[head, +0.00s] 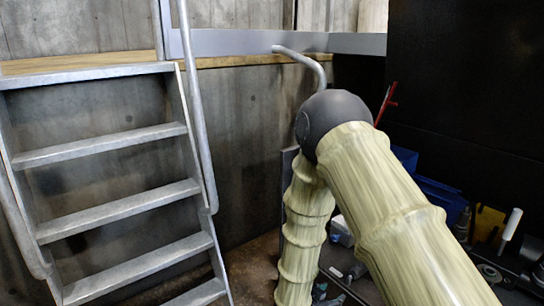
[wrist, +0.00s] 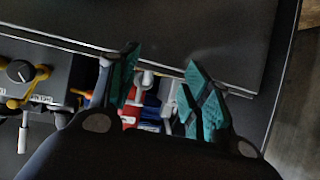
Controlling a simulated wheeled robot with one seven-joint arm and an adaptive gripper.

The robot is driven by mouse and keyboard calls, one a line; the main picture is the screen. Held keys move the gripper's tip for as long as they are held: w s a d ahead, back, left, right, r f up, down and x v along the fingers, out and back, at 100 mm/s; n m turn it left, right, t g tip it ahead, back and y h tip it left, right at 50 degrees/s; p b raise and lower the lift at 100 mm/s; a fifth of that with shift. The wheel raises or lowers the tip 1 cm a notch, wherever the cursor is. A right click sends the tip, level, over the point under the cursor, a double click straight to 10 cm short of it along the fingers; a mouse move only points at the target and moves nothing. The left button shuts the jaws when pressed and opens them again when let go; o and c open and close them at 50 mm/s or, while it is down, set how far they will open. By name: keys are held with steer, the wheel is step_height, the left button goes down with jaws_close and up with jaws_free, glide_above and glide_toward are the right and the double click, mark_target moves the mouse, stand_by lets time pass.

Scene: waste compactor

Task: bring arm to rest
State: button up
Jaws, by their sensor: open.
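My gripper (wrist: 162,55) shows in the wrist view with its two teal-padded fingers apart. Nothing is held between them; red, white and blue items show in the gap behind. In the head view my arm (head: 398,210) fills the lower middle and right. Its pale ribbed links meet at a dark round joint (head: 331,120), and one link runs down from there.
Metal steps (head: 118,145) with a handrail (head: 198,110) stand at the left, against a concrete wall. A large black panel (head: 460,85) is at the right, with blue, yellow and white items below it. In the wrist view, a control box with a knob (wrist: 20,71) lies left of the fingers.

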steer(key=s+d+f+n+g+y, duration=0.2)
steer(key=s+f+n+y, duration=0.1)
steer(key=s+f, duration=0.5)
steer(key=s+d+f+n+g+y, duration=0.2)
steer(key=s+d+f, duration=0.1)
steer(key=s+f, duration=0.5)
steer(key=s+f+n+g+y, duration=0.3)
steer(key=s+g, duration=0.2)
steer(key=s, duration=1.8)
step_height(320, 180, up, 27)
steer(key=p, duration=2.6)
steer(key=shift+w+d, duration=0.3)
steer(key=shift+w, duration=0.05)
steer(key=shift+f, duration=0.1)
